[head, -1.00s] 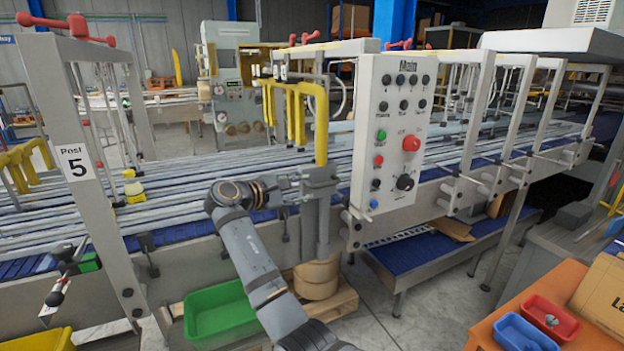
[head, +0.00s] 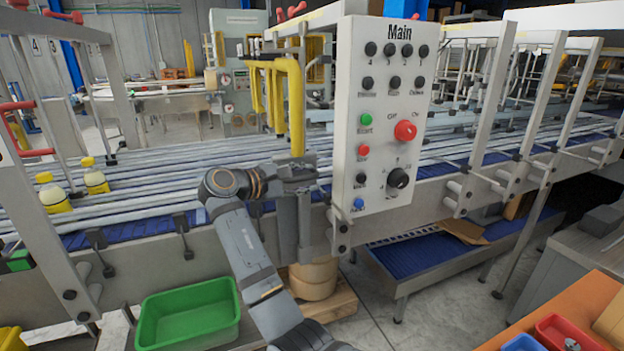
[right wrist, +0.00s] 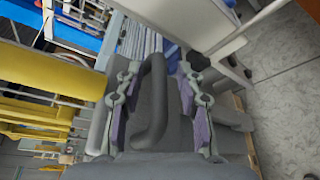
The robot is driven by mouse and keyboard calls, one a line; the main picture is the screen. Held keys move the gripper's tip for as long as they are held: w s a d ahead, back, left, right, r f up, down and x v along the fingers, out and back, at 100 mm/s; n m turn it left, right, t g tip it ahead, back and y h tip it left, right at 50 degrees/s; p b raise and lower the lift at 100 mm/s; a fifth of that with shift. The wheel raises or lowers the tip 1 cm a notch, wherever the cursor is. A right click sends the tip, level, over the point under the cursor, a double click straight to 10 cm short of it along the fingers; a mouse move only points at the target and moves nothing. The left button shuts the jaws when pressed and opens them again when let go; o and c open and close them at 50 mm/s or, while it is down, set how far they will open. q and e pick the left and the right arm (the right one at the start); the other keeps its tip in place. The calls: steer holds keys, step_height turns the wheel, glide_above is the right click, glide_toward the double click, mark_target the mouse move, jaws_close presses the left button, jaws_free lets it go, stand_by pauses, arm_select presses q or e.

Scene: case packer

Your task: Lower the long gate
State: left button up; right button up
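Yellow bent bars (head: 296,110) stand upright over the near side of the conveyor, left of the Main panel. I cannot tell for sure which part is the long gate. My right gripper (head: 292,172) is at the foot of the nearest yellow bar, beside a grey post. In the right wrist view my right gripper (right wrist: 158,100) is open. A dark grey loop handle (right wrist: 152,105) shows between its purple-padded fingers, with gaps on both sides. A wide yellow part (right wrist: 50,75) lies to the left there. My left gripper is out of view.
The Main control panel (head: 385,130) stands close right of my right gripper. Yellow-capped bottles (head: 95,178) stand on the conveyor (head: 150,205) at left. A green bin (head: 188,312) is below, and an orange table (head: 555,315) at lower right. Grey floor shows between.

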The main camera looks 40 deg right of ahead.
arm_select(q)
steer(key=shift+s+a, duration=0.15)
arm_select(e)
steer(key=shift+c, duration=0.4)
steer(key=shift+a, duration=0.1)
jaws_close()
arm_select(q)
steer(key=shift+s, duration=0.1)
